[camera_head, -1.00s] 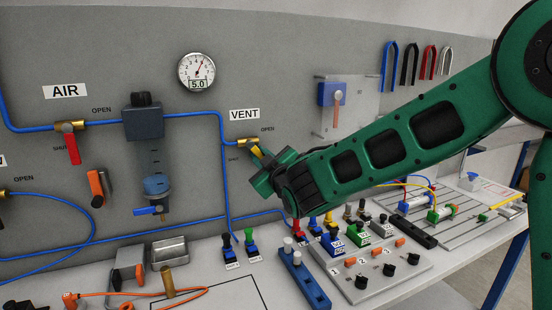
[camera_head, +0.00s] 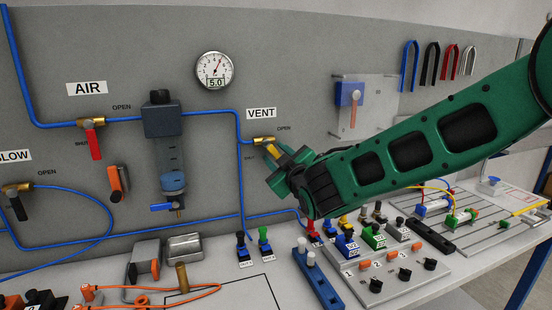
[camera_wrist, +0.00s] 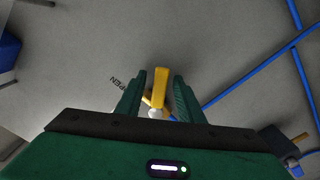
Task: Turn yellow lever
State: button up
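The yellow lever (camera_head: 272,150) sits on the brass valve (camera_head: 263,140) under the VENT label (camera_head: 261,114), on the blue air pipe. In the head view it slants down and right, its lower part partly hidden by my gripper (camera_head: 283,167). In the wrist view the yellow lever (camera_wrist: 160,88) stands between my two green fingers (camera_wrist: 158,95), with a visible gap on each side. My gripper is open around the lever and does not appear to touch it.
A red lever (camera_head: 94,144) hangs at the AIR valve and a black lever (camera_head: 18,207) at the BLOW valve. A gauge (camera_head: 214,70) reads 5.0. Below my arm, the bench holds coloured switches and a blue block (camera_head: 312,281).

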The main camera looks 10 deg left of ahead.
jog(key=v, duration=1)
jog(key=shift+s+d, duration=0.2)
jog(key=shift+s, duration=0.05)
